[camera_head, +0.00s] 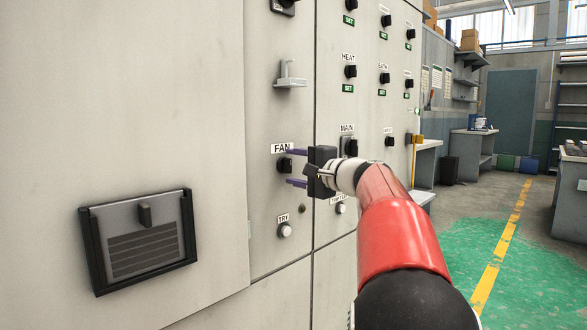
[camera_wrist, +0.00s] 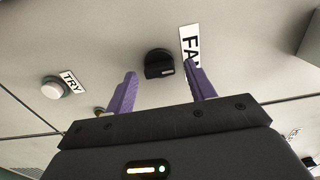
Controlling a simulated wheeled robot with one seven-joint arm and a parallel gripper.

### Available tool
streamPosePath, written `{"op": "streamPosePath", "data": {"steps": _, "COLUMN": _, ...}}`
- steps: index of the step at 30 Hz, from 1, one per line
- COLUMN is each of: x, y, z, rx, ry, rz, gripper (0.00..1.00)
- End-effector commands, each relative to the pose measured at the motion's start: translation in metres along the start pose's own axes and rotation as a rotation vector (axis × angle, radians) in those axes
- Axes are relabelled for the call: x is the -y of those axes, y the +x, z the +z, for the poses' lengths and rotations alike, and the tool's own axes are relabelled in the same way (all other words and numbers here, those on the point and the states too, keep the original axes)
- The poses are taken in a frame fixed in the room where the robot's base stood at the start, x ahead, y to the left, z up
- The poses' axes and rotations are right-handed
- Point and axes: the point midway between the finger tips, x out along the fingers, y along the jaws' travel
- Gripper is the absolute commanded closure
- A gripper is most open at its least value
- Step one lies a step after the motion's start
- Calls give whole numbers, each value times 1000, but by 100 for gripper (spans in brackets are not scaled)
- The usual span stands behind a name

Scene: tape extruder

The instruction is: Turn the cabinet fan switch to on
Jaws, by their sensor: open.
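The fan switch (camera_head: 285,164) is a black rotary knob on the light grey cabinet (camera_head: 275,220), with the FAN label (camera_head: 282,148) just above it. My gripper (camera_head: 293,168) is at the cabinet face with its purple fingers open, one above and one below the knob. In the wrist view the knob (camera_wrist: 158,64) sits beyond and between the open fingertips (camera_wrist: 163,82), and the FAN label (camera_wrist: 190,48) lies beside it, partly behind one finger. The fingers appear apart from the knob. I cannot read the switch's setting.
The white TRY button (camera_head: 285,230) is below the fan knob. A small bracket (camera_head: 290,80) protrudes above. A black-framed panel (camera_head: 140,240) is at lower left. Open floor (camera_head: 465,250) lies to the right.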

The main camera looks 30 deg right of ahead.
Motion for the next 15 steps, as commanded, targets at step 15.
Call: {"op": "streamPosePath", "data": {"steps": 15, "x": -1, "y": -69, "z": 0, "rx": -1, "ry": 1, "rz": 1, "gripper": 45}}
